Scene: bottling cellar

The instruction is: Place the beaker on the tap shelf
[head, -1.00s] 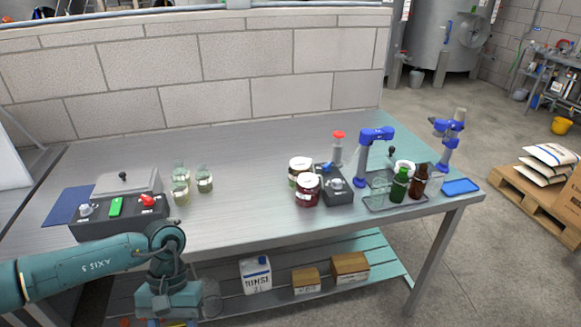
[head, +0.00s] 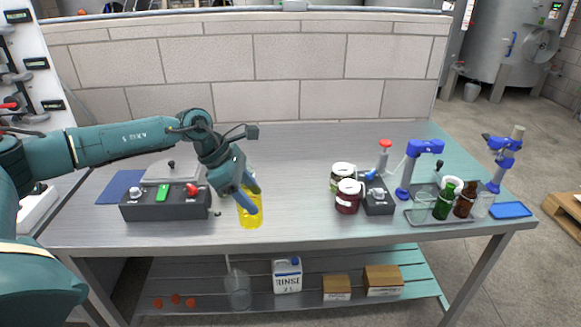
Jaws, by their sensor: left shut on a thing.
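My left gripper (head: 246,198) is shut on a clear-walled vessel of yellow liquid (head: 250,216), which looks like the beaker. It is upright, in front of the wall and over the front part of the steel table; I cannot tell whether its base touches the top. The gripper hides its upper part. At the far left, a white panel with dark tap-like fittings (head: 22,76) has a white ledge (head: 38,207) below it, partly cut off and partly behind my arm; this may be the tap shelf. My right gripper is not in view.
A control box (head: 165,205) stands left of the vessel. Two dark jars (head: 348,197), a small device (head: 378,200) and a tray of bottles (head: 415,217) stand to the right. The table middle is clear. A clear jug (head: 238,290) stands on the lower shelf.

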